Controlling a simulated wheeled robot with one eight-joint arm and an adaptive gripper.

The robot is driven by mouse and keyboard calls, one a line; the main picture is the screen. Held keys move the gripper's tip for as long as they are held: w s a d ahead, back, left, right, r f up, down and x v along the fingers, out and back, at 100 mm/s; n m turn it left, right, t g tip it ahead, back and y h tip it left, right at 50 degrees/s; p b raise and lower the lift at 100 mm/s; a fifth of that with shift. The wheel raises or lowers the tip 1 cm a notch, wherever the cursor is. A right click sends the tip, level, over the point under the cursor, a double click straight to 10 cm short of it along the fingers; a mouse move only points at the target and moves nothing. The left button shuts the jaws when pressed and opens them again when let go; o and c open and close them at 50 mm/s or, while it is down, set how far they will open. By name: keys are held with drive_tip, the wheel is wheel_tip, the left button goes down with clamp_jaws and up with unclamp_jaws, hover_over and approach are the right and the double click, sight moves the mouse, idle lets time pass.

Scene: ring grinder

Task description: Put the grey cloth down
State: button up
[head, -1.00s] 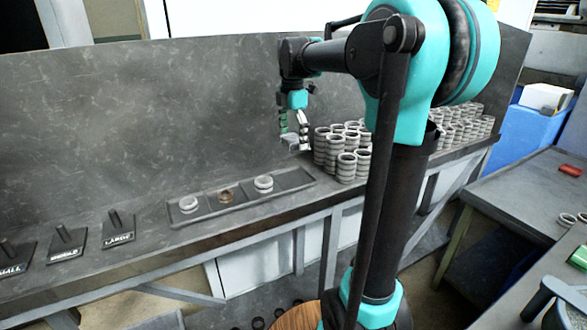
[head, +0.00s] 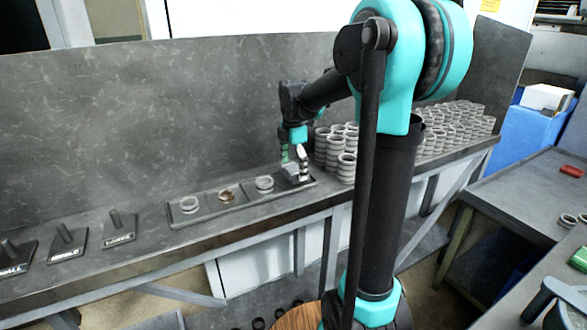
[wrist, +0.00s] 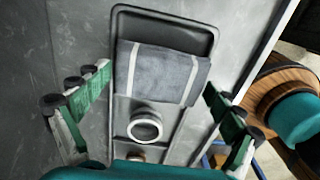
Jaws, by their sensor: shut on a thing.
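The grey cloth (wrist: 160,75), folded with two white stripes, is between the two fingers of my gripper (wrist: 158,80) in the wrist view. The tray's rim (wrist: 165,10) shows beyond the cloth in the wrist view. I cannot tell whether the cloth touches the tray's floor.
A pale ring (head: 264,183), a brown ring (head: 227,196) and another pale ring (head: 188,204) sit in the tray's other compartments. Stacks of rings (head: 346,165) stand close to the right. Labelled pegs (head: 118,230) stand at the left. A back panel (head: 150,120) rises behind.

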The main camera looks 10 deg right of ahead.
sight(294, 168)
drive_tip(key=shift+f, duration=0.6)
drive_tip(key=o, duration=1.2)
drive_tip(key=shift+r, duration=0.1)
wheel_tip(294, 168, up, 13)
drive_tip(key=shift+s, duration=0.1)
